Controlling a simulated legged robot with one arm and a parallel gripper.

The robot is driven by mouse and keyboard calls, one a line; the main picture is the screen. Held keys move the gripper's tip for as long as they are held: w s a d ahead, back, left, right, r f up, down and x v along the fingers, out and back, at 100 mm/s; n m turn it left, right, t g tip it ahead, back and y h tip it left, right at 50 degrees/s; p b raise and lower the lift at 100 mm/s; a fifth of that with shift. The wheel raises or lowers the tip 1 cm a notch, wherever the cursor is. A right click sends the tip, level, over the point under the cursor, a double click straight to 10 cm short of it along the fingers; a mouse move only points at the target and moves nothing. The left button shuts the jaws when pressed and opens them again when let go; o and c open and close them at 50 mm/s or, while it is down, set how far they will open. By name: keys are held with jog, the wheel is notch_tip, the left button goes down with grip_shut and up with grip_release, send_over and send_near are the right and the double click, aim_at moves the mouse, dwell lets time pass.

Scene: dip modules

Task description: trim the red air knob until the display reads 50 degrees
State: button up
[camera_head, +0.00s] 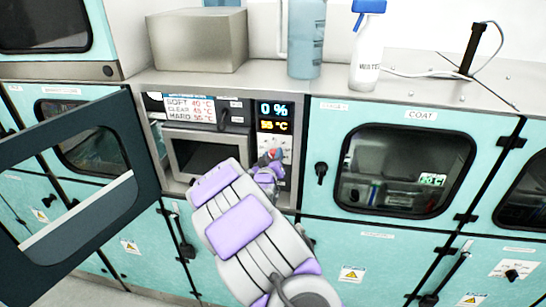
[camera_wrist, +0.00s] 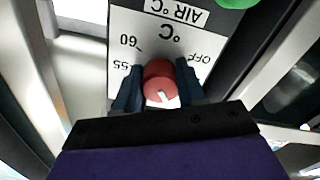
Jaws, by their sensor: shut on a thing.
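The red air knob (camera_wrist: 159,83) sits on a white dial plate marked AIR °C (camera_wrist: 165,38), with 60, 55 and OFF around it, upside down in the wrist view. Its white pointer mark shows on the near face. My gripper (camera_wrist: 160,88) is shut on the knob, one dark finger on each side. In the head view my gripper (camera_head: 272,157) is at the control panel, and the knob shows as a small red spot at its tip. The display (camera_head: 273,125) above reads 55 °C in yellow, under a 0 % readout (camera_head: 273,109).
An open dark door (camera_head: 75,140) stands at the left. Right of the panel is the COAT chamber (camera_head: 405,175) with a black handle (camera_head: 321,173). A label (camera_head: 190,108) lists SOFT 40, CLEAR 45 and HARD 55 °C. A spray bottle (camera_head: 367,55) stands on top.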

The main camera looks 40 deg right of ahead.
jog(key=shift+f, duration=0.1)
jog(key=o, duration=1.1)
jog(key=shift+c, duration=0.2)
jog(key=shift+a, duration=0.1)
jog(key=b+v, duration=0.6)
jog(key=v, duration=0.6)
jog(key=shift+b, duration=0.35)
jog(key=shift+a+f+b, duration=0.1)
jog(key=shift+a+b, duration=0.05)
jog(key=shift+b, duration=0.35)
